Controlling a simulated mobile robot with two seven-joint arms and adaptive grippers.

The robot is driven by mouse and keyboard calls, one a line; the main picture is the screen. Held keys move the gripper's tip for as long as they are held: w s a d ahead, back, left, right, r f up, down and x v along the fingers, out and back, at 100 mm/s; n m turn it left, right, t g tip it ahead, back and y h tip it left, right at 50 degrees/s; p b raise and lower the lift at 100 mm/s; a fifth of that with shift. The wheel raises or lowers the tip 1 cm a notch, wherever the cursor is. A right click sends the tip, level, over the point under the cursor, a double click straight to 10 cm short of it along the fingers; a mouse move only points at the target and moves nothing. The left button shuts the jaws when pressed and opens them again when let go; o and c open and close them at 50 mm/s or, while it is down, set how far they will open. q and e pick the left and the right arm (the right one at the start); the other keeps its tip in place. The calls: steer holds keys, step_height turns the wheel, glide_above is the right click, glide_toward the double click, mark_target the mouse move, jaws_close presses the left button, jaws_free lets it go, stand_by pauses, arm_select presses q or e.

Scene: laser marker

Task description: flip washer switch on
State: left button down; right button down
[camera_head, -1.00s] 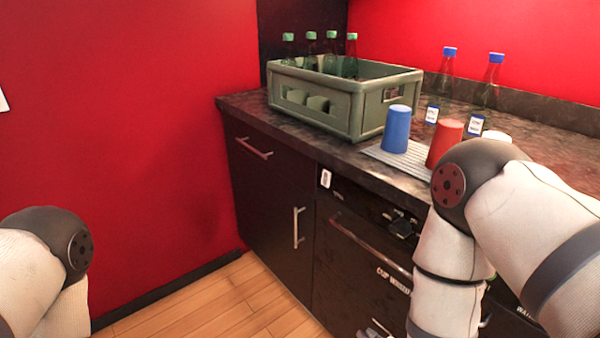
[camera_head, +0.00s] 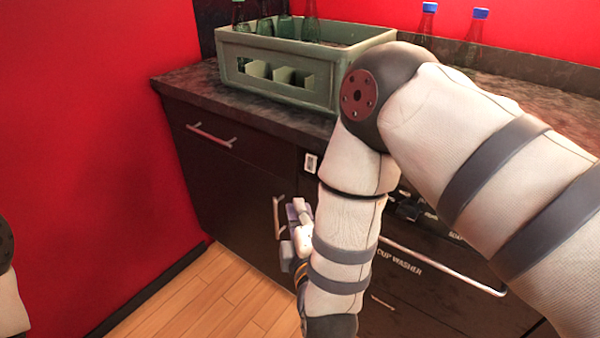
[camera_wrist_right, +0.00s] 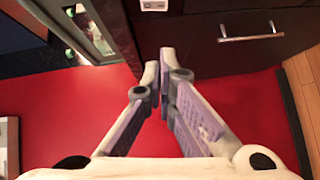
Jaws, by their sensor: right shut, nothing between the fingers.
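The washer switch (camera_head: 310,163) is a small white plate with a dark centre on the dark front under the counter, left of my right forearm. A white plate, probably this switch, is cut by the top edge of the right wrist view (camera_wrist_right: 154,5). My right gripper (camera_head: 297,218) is below the switch, in front of the cabinet, and apart from it in the picture. In the wrist view, the fingertips (camera_wrist_right: 160,65) are together with nothing between them. The cup washer front (camera_head: 420,285) is partly hidden by my right arm. My left gripper is out of view.
A green crate (camera_head: 340,92) with bottles stands on the dark counter (camera_head: 180,82). A drawer handle (camera_head: 210,136), a door handle (camera_head: 279,217) and the washer's long handle (camera_head: 450,268) stick out. The wooden floor (camera_head: 200,300) is clear.

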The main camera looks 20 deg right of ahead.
mark_target(311, 163)
steer(key=shift+w, duration=0.1)
